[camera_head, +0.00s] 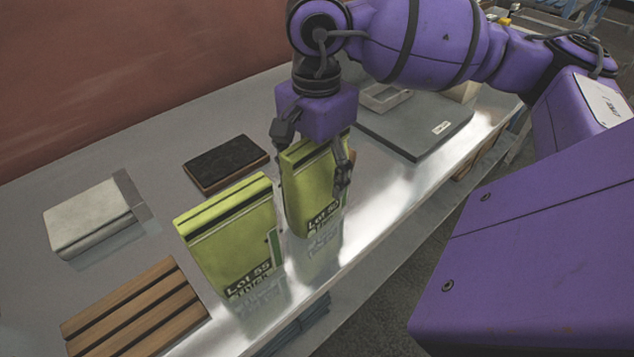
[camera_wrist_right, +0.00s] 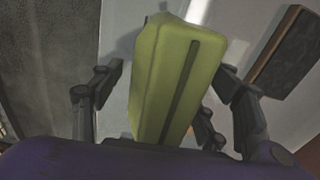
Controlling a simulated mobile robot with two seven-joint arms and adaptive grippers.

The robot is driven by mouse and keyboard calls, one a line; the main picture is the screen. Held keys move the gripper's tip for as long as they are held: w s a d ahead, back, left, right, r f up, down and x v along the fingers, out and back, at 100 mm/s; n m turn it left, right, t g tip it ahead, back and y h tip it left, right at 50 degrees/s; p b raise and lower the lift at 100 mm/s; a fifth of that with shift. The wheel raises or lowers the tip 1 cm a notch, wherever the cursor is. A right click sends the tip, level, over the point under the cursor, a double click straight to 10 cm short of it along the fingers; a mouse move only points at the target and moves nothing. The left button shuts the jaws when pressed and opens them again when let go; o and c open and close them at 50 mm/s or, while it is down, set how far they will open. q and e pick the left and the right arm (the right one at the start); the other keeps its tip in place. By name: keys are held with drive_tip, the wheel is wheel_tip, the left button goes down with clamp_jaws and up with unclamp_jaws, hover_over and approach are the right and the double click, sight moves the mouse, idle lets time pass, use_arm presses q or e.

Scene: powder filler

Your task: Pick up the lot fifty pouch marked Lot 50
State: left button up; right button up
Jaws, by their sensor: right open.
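The Lot 50 pouch (camera_head: 312,190) is yellow-green with a dark band and stands upright on the metal table. My right gripper (camera_head: 312,165) is over it from above, open, with its fingers on either side of the pouch. In the right wrist view the pouch (camera_wrist_right: 178,80) stands between the open fingers of the right gripper (camera_wrist_right: 170,100), with a gap visible on the left side. A similar pouch marked Lot 55 (camera_head: 232,235) stands just left of it. My left gripper is not in view.
A slatted wooden rack (camera_head: 135,308) lies at the front left. A grey-white box (camera_head: 88,218) and a dark flat block (camera_head: 226,162) lie behind. A dark grey slab (camera_head: 415,125) lies at the right. The table's front edge is close to the pouches.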

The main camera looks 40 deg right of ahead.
drive_tip(key=shift+f, duration=0.25)
idle(0.7)
drive_tip(key=c, duration=1.5)
drive_tip(key=shift+r, duration=0.1)
